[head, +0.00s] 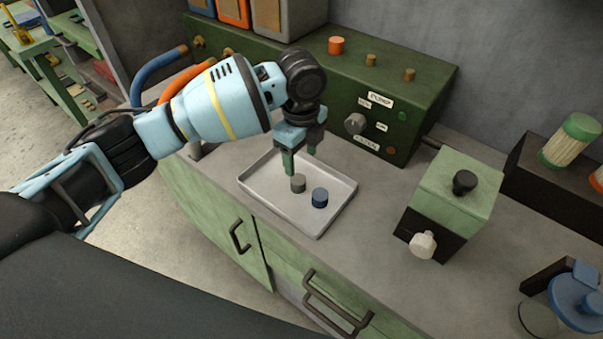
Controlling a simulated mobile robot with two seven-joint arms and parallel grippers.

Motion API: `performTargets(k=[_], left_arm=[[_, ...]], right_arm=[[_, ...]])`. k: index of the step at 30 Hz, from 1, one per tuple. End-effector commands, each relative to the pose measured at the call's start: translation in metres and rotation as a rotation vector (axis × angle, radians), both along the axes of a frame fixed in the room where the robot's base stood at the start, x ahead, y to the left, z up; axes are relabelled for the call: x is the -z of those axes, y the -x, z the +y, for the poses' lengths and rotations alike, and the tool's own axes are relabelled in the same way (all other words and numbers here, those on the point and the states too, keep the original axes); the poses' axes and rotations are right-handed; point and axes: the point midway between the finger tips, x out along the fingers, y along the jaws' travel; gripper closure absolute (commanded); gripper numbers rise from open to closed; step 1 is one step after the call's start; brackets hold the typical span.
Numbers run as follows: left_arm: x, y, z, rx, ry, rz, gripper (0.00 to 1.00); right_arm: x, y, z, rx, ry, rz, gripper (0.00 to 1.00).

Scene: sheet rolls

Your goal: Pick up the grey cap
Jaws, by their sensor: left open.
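The grey cap (298,183) stands on a pale shallow tray (322,226) on the counter. A blue cap (320,198) stands close to its right in the same tray. My left gripper (302,166) points down over the tray, with its fingers apart and empty. One fingertip is just left of the grey cap and the other is above and to its right. I cannot tell from this one view how far the fingertips are above the tray floor. My right gripper does not show.
A green control box (350,85) stands behind the tray, with an orange cap (336,45) on top. A smaller green box (457,190) with knobs is to the right. A blue-lidded jar (577,302) stands at the lower right.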

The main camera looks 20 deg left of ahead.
Motion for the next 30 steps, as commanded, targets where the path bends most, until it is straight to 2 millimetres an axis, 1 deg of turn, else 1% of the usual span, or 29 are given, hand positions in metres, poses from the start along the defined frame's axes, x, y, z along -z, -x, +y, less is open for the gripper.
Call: performTargets(k=[5, 9, 14, 17, 24, 27, 30], left_arm=[[0.012, 0.0, 0.001, -0.001, -0.002, 0.002, 0.4], [0.025, 0.001, 0.001, 0.0, -0.002, 0.002, 0.4], [0.028, 0.0, 0.001, 0.0, -0.001, 0.0, 0.4], [0.037, 0.001, 0.003, -0.001, -0.002, 0.002, 0.4], [0.07, 0.003, 0.005, -0.001, 0.0, 0.001, 0.4], [0.077, 0.003, 0.006, -0.001, -0.001, 0.0, 0.4], [0.078, 0.003, 0.006, -0.001, -0.001, -0.001, 0.4]], right_arm=[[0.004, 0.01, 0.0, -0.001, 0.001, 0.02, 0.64], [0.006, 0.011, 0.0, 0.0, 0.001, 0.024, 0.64], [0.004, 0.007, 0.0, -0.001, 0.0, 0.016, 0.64], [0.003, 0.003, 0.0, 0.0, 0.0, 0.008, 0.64], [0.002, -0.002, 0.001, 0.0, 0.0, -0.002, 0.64], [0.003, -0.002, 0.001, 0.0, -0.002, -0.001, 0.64], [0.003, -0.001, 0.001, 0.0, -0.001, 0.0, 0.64]])
